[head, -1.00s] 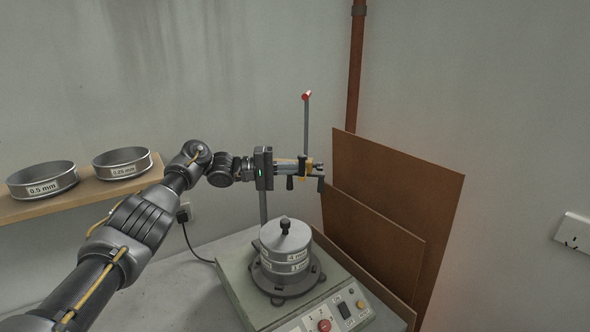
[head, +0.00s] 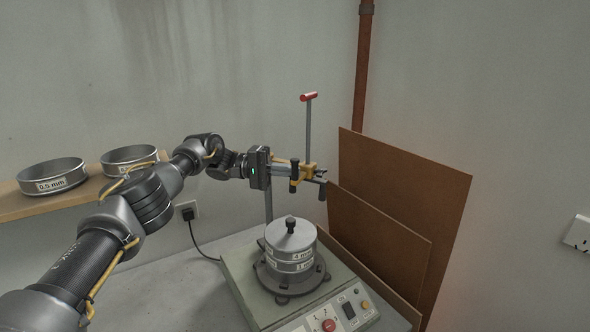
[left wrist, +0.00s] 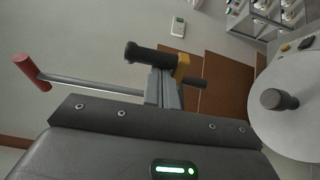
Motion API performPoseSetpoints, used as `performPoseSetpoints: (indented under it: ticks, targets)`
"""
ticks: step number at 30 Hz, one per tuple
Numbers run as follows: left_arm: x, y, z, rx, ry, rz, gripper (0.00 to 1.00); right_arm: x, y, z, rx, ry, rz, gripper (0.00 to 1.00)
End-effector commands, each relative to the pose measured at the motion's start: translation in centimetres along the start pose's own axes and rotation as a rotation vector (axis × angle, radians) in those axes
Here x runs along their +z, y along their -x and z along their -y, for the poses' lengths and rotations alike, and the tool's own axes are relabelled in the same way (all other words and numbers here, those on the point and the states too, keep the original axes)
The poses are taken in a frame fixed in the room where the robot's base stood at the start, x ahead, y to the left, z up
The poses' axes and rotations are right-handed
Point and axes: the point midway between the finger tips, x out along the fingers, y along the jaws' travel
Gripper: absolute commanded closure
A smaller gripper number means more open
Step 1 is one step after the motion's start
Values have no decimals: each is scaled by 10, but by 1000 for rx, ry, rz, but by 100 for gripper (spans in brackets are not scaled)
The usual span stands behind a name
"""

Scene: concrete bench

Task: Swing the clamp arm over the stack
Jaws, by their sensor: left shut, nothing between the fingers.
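The sieve stack (head: 291,259), round and grey with a black-knobbed lid (head: 290,234), stands on the shaker. The clamp arm has a yellow block (head: 309,171), black grips and a long rod with a red handle (head: 308,97); it sits higher than the stack, toward the back right. In the left wrist view its black grip (left wrist: 147,54) and red handle (left wrist: 31,72) lie left of the lid (left wrist: 290,130). My left gripper (head: 290,172) is shut and empty close to the clamp arm; whether it touches is unclear. My right gripper is not in view.
The shaker base (head: 240,277) has a red button (head: 328,325) and switches in front. Brown boards (head: 400,195) lean at the right. Loose sieves (head: 52,178) sit on a wooden shelf (head: 20,207) at the left. Bare bench (head: 180,290) lies left of the shaker.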

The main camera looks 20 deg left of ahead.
Motion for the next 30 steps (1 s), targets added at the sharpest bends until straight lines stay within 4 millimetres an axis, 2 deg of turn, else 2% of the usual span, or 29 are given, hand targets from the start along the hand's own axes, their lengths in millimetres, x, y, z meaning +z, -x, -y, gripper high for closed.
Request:
performPoseSetpoints:
  ticks: [12, 30]
  targets:
    - [19, 22, -1, 1, 0, 6, 100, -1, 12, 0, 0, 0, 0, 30]
    - [28, 42, 0, 1, 0, 13, 100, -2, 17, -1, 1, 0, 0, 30]
